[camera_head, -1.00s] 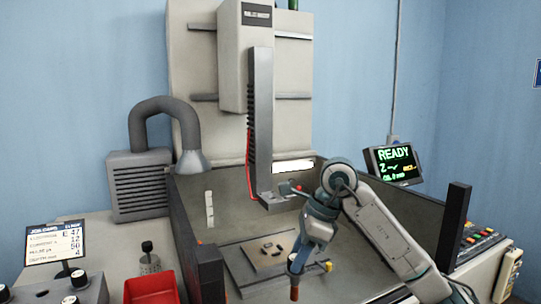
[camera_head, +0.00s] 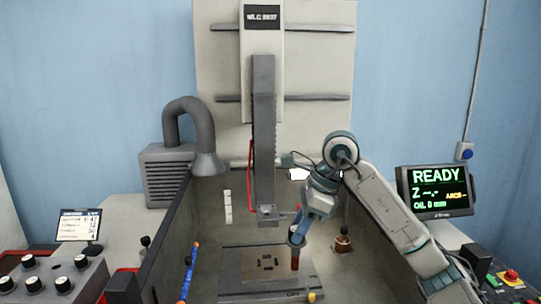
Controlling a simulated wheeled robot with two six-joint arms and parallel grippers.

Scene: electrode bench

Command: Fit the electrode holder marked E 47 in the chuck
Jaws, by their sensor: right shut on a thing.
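My right gripper (camera_head: 298,232) is shut on an electrode holder (camera_head: 296,240) with a copper-brown electrode (camera_head: 295,262) pointing straight down. I cannot read any marking on the holder. The chuck (camera_head: 267,212) is the grey block at the foot of the dark vertical machine column. The held holder is to the right of the chuck and a little lower in the picture, apart from it. The gripper hides part of the holder. My left gripper is not in view.
The tank floor holds a plate (camera_head: 240,284) with small dark pieces. A blue and orange hose (camera_head: 187,275) stands at left, a round brown fitting (camera_head: 342,242) at right. The monitor (camera_head: 435,192) reads READY.

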